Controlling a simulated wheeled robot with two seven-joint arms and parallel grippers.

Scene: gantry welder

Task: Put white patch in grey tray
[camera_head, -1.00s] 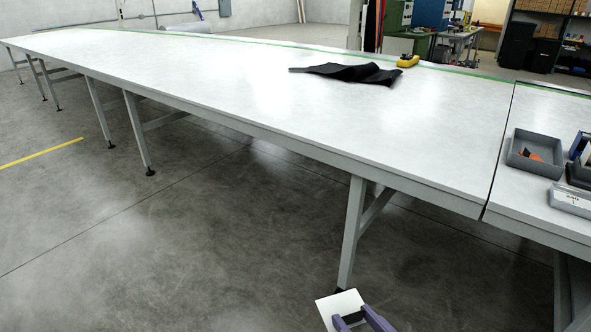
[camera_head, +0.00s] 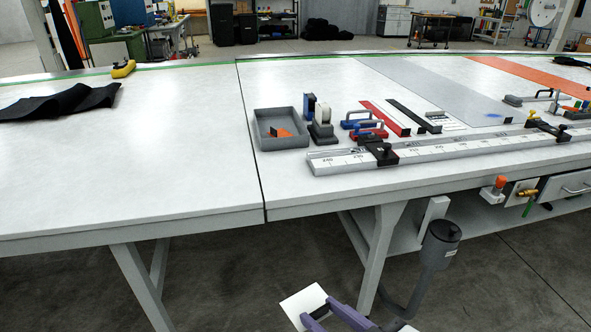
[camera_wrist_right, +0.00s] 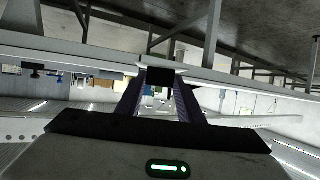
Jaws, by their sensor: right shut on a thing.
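The white patch (camera_head: 302,302) is a flat white square at the bottom of the head view, tilted, above the floor and below table height in the picture. My right gripper (camera_head: 322,308), with purple fingers, is shut on it. In the right wrist view the fingers (camera_wrist_right: 160,88) close around a dark block, and only a thin pale strip of the patch shows beyond it. The grey tray (camera_head: 285,144) sits on the white table, farther off and above the gripper in the head view. Orange and dark pieces lie in it. My left gripper is not in view.
The table's front edge (camera_head: 150,226) lies between my gripper and the tray. A tape dispenser (camera_head: 322,125), clamps and a long measuring rail (camera_head: 440,150) stand right of the tray. The table left of the tray is mostly clear.

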